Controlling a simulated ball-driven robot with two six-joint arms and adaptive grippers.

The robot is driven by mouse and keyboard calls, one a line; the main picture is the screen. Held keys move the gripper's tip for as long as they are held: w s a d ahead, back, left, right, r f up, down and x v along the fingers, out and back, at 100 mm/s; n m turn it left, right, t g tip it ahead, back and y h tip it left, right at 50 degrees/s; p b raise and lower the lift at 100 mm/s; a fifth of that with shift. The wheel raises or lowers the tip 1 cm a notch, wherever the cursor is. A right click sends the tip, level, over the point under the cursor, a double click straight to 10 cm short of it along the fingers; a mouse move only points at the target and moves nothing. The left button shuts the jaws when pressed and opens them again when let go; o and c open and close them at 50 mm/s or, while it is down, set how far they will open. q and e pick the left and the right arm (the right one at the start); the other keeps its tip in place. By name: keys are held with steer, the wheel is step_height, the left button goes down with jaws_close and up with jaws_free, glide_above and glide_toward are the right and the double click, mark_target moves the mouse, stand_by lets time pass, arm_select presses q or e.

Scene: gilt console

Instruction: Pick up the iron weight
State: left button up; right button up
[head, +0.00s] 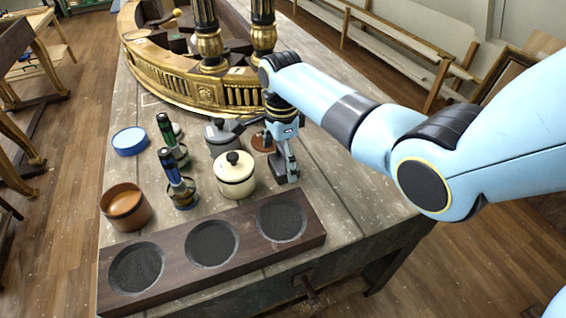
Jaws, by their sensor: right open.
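My right gripper (289,168) reaches down over the table from the right, with its jaws open. A grey metal pot-like thing (219,138) with a dark handle stands to the left of the gripper. My left gripper is not in view.
A cream lidded pot (235,182) stands close left of the gripper. Further left are two dark upright tools (176,178), a brown bowl (125,208) and a blue-rimmed dish (130,141). A dark tray (173,258) with three round wells lies in front; a gilt console piece (195,88) stands behind.

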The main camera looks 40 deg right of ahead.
step_height(320, 180, down, 2)
steer(key=shift+f, duration=0.1)
steer(key=c, duration=1.6)
steer(key=shift+w, duration=0.1)
steer(key=shift+c, duration=0.3)
